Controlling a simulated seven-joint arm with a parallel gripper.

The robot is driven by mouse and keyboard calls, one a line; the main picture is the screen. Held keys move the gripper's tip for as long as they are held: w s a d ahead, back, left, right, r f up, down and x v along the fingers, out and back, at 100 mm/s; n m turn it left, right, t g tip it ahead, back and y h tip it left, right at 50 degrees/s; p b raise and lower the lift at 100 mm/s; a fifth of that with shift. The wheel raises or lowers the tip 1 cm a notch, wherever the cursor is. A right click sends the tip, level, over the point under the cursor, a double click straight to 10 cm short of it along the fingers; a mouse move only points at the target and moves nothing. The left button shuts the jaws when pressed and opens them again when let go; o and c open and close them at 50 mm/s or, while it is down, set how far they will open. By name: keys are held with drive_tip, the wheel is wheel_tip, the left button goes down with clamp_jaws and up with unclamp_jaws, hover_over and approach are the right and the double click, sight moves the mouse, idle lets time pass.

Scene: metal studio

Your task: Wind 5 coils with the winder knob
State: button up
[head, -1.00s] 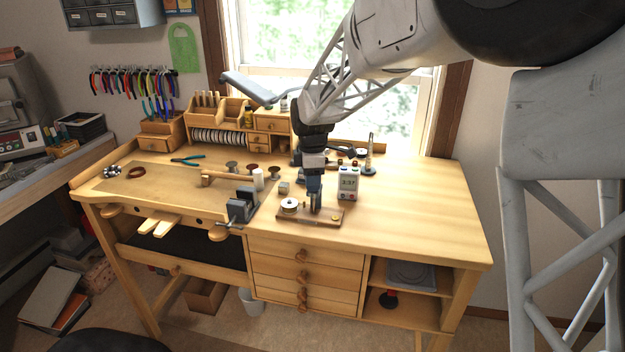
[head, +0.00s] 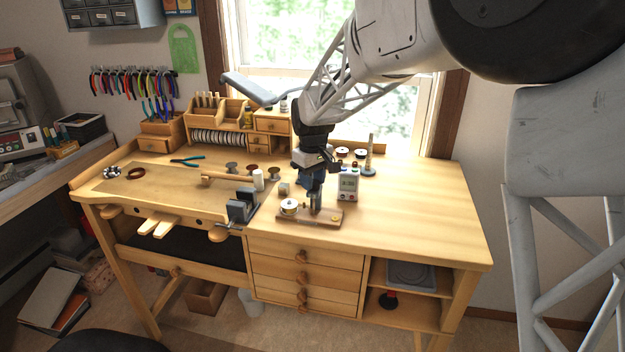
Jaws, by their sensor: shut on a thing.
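The winder is a small wooden base (head: 328,222) near the front middle of the bench, with a pale spool (head: 289,207) at its left end and a small brass-coloured piece (head: 337,217) at its right. My gripper (head: 315,207) points straight down over the middle of the base, between these two. It is shut on the winder knob, which the fingers and the small scale hide almost wholly. How many coils lie on the winder cannot be made out.
A small grey device with a display (head: 348,184) stands close behind and right of my gripper. The bench's right side is clear.

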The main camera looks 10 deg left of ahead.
drive_tip(key=m, duration=0.5)
drive_tip(key=shift+d+m, duration=0.1)
drive_tip(key=shift+m, duration=0.2)
drive_tip(key=m, duration=0.4)
drive_tip(key=shift+w+d, duration=0.1)
drive_tip(key=m, duration=0.9)
drive_tip(key=shift+d+m, duration=0.15)
drive_tip(key=shift+m, duration=0.15)
drive_tip(key=m, duration=0.9)
drive_tip(key=shift+s+m, duration=0.25)
drive_tip(key=shift+m, duration=0.15)
drive_tip(key=m, duration=0.4)
drive_tip(key=shift+s+m, duration=0.1)
drive_tip(key=shift+m, duration=0.2)
drive_tip(key=m, duration=0.4)
drive_tip(key=shift+m, duration=0.3)
